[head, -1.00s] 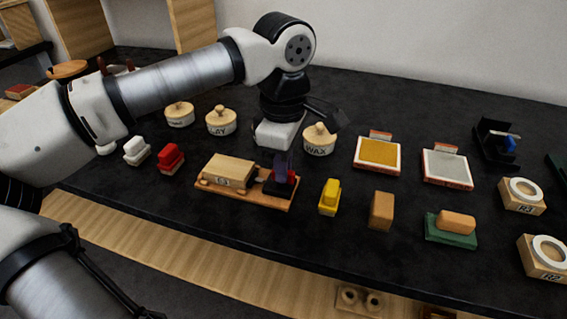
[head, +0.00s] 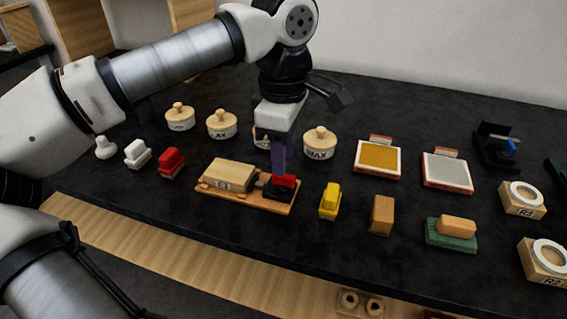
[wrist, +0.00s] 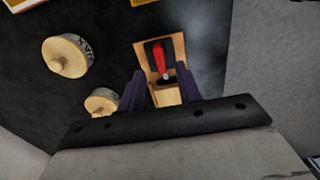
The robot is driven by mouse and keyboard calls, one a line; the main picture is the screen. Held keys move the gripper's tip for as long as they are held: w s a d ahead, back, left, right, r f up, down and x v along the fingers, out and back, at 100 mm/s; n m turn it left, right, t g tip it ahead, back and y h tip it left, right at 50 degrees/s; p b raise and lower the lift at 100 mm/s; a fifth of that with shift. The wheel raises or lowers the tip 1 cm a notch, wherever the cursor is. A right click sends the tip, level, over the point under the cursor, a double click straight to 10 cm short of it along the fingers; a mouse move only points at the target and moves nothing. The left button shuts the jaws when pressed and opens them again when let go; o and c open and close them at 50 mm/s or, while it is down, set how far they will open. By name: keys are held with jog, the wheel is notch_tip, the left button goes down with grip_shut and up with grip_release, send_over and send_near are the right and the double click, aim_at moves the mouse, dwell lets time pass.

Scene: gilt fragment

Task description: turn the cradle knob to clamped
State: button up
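The cradle is a wooden board (head: 245,200) on the dark table, with a labelled wooden block (head: 229,175) on its left part. A red knob (head: 286,181) on a black base sits at its right end. In the wrist view the knob (wrist: 160,62) is a red bar lying lengthwise along the cradle on a dark plate. My gripper (head: 279,158) is just above the knob, pointing down. In the wrist view my gripper (wrist: 160,84) has its two purple fingers apart, with nothing held between them. The knob's marks cannot be read.
A yellow block (head: 330,200) stands right of the cradle, and a red one (head: 171,161) to its left. The round wooden WAX pot (head: 319,143) and other lidded pots stand behind. A tan block (head: 382,214) and a green-based block (head: 451,232) are further right.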

notch_tip(320, 180, up, 10)
dwell(0.3)
